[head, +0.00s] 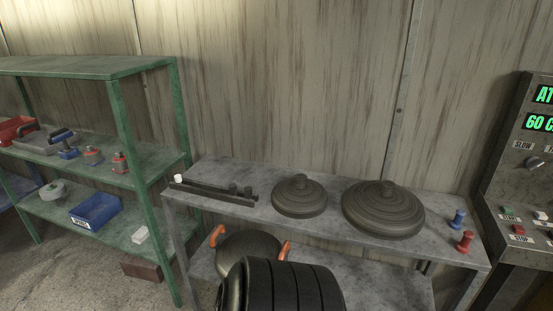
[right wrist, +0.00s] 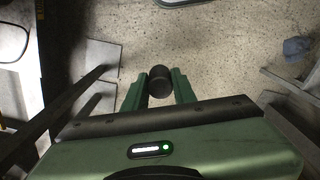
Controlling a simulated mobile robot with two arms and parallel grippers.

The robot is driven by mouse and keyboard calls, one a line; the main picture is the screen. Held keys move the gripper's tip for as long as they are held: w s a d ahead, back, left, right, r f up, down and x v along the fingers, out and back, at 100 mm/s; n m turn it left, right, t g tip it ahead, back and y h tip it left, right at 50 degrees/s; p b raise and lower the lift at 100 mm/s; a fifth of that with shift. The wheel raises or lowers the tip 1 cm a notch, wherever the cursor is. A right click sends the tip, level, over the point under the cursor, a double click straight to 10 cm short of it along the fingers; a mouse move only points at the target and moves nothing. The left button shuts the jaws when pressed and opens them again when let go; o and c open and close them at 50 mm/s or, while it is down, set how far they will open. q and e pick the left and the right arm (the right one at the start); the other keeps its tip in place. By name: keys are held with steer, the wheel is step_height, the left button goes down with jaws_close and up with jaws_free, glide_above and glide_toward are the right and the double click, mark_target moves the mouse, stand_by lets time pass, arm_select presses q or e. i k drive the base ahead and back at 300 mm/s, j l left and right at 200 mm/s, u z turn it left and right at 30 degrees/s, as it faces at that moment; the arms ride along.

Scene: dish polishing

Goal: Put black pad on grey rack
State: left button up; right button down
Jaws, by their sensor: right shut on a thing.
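In the right wrist view, my right gripper (right wrist: 159,86) has its green fingers on either side of a short dark cylinder, the black pad (right wrist: 160,80), and is shut on it. The pad is held above a speckled floor, apart from any shelf in that view. The grey rack (head: 335,243) is a two-level metal shelf unit in the middle of the head view. My grippers and the held pad do not show in the head view. My left gripper is in neither view.
The rack's top holds a dark bar (head: 212,193) with small pegs, two ridged discs (head: 299,198) (head: 383,211), and blue (head: 458,218) and red (head: 465,242) spools. A black ribbed form hides part of its lower shelf. A green shelf (head: 150,162) stands left, a control panel (head: 525,160) right.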

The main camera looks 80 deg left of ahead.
mark_target(227, 171)
steer(key=k+j+u, duration=0.1)
steer(key=u, duration=2)
steer(key=i+j, duration=0.1)
steer(key=j, duration=0.3)
steer(key=i+j, duration=0.15)
steer(key=j, duration=0.25)
steer(key=i+j+u, duration=0.1)
steer(key=j, duration=0.25)
steer(key=i+j, duration=0.1)
steer(key=j, duration=0.3)
steer(key=i+j, duration=0.15)
steer(key=j, duration=0.25)
steer(key=i+j+u, duration=0.1)
steer(key=j, duration=0.25)
steer(key=i+j, duration=0.15)
steer(key=j, duration=0.25)
